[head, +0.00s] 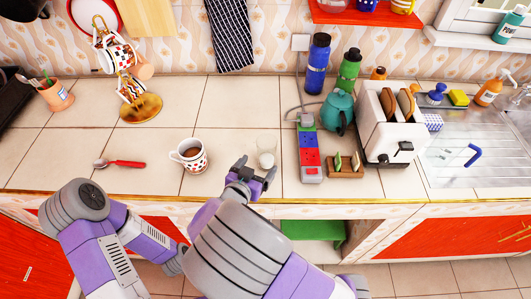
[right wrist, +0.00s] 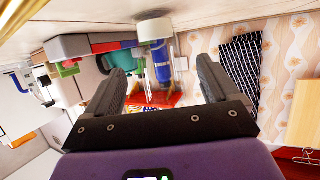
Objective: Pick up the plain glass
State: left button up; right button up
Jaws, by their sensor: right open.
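The plain glass (head: 266,157) is clear and stands upright on the tiled counter, right of the patterned mug. My right gripper (head: 256,172) is open and empty, just in front of the glass on the near side, with its fingers pointing at it. In the right wrist view, which is turned over, the glass (right wrist: 155,62) shows beyond and between the two spread fingers of the gripper (right wrist: 160,68). Its pale base is at the top there. I cannot tell whether the fingertips reach beside it. My left arm shows at the lower left, but its gripper does not.
A patterned mug of coffee (head: 189,155) stands left of the glass, and a red-handled spoon (head: 122,163) lies farther left. A coloured power strip (head: 309,154), a small wooden holder (head: 345,167) and a toaster (head: 392,130) stand to the right. The counter behind the glass is clear.

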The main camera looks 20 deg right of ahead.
aim_at(263, 160)
jog(key=b+x, duration=0.1)
jog(key=x, duration=0.1)
jog(key=b+x, duration=0.1)
jog(key=x, duration=0.1)
jog(key=shift+s+f, duration=0.15)
jog(key=shift+f, duration=0.1)
jog(key=shift+w+d+f, duration=0.1)
jog(key=shift+w+d, duration=0.15)
jog(key=shift+w, duration=0.2)
jog(key=c, duration=1.3)
